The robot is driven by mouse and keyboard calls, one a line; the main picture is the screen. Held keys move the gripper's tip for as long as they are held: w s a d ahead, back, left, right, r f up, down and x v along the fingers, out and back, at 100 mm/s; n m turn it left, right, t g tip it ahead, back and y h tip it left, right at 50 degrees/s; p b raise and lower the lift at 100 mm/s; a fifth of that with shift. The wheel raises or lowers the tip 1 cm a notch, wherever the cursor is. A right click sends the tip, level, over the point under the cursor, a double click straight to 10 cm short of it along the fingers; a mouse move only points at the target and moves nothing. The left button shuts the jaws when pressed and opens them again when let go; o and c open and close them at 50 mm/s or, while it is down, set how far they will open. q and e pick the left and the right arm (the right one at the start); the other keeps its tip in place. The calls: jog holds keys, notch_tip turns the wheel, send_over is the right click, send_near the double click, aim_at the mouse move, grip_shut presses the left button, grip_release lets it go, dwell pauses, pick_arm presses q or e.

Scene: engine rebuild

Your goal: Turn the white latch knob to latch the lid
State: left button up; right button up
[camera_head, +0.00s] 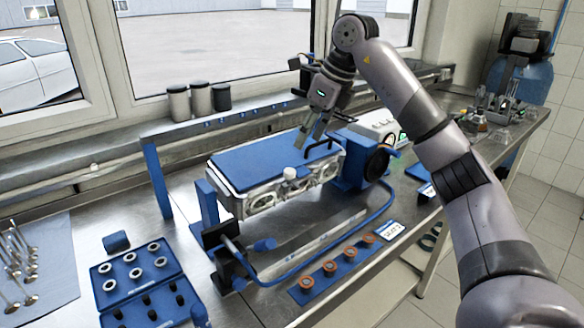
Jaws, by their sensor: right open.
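The blue lid (255,160) lies flat on top of a pale metal engine block (262,200) held in a blue stand. The white latch knob (289,173) sits at the near long edge of the lid. A black handle (322,146) stands at the lid's right end. My right gripper (308,139) is open and points down above the lid's right part, close to the handle and up and right of the knob. I cannot tell whether it touches the handle. Nothing shows between its fingers. My left gripper is not in view.
A blue strip (310,292) with orange-brown rings lies in front.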

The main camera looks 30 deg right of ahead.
aim_at(290, 171)
jog(key=x, duration=1)
jog(key=shift+a+f+p, duration=0.1)
jog(key=shift+f+p, duration=0.2)
jog(key=shift+p, duration=0.1)
jog(key=shift+c, duration=0.5)
grip_shut()
